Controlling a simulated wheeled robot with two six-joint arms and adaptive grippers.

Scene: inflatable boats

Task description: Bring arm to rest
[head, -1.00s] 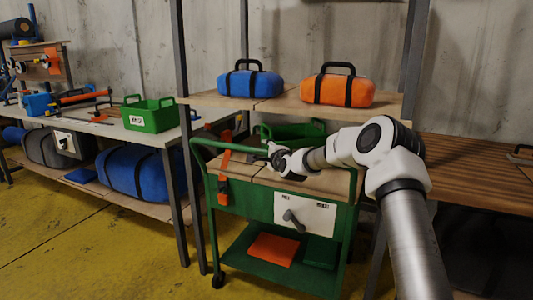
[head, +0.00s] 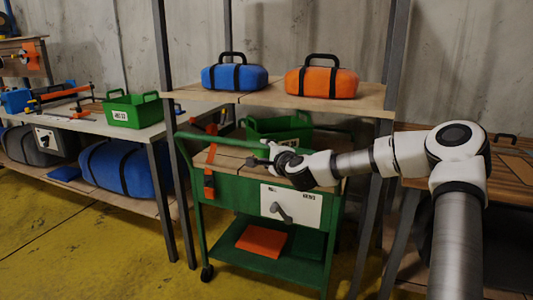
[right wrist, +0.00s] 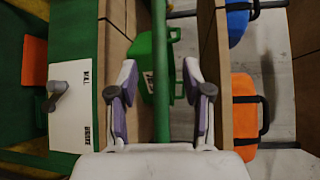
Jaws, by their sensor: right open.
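My right gripper (head: 256,162) is over the top of the green cart (head: 235,190), near its wooden top (head: 232,163). In the right wrist view its two fingers (right wrist: 160,88) are spread apart and hold nothing. A green bar (right wrist: 161,60) of the cart runs through the gap between them in the picture; I cannot tell whether it lies between the fingers or beneath them. My right arm reaches in from the lower right. My left gripper is not in view.
A shelf (head: 300,98) behind the cart holds a blue bag (head: 234,78) and an orange bag (head: 321,83). A green crate (head: 280,130) sits behind the gripper. A workbench (head: 85,122) with another green crate (head: 133,110) is at left. The yellow floor (head: 90,250) there is open.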

